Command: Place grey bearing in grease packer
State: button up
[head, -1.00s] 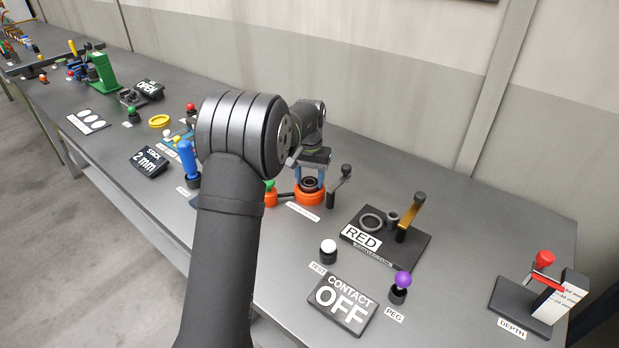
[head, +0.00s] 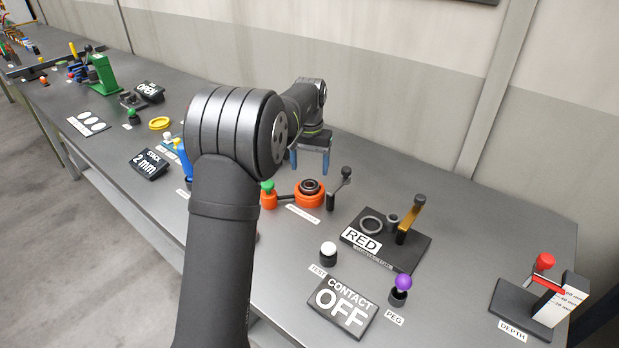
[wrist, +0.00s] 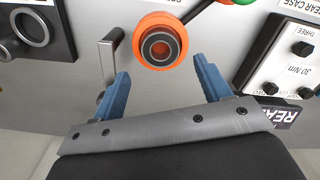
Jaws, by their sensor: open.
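The grease packer is an orange round cup (head: 310,198) right of centre in the head view; its orange rim also shows in the wrist view (wrist: 140,51). The dark grey ring-shaped bearing (head: 311,185) sits in the cup; from above it appears centred within the rim in the wrist view (wrist: 160,47). My gripper (head: 311,170) has blue fingers and is open and empty, above and behind the cup. In the wrist view the fingertips (wrist: 163,68) are spread wide, with the cup beyond them and between them.
A lever with a black knob (head: 346,173) stands right of the cup. A green-topped orange post (head: 268,194) is on its left. A dark plate (head: 412,254) with rings and a gold-handled lever lies further right. A white button (head: 328,249) stands in front.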

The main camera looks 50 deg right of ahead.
aim_at(310, 184)
notch_tip(310, 184, up, 6)
dwell(0.5)
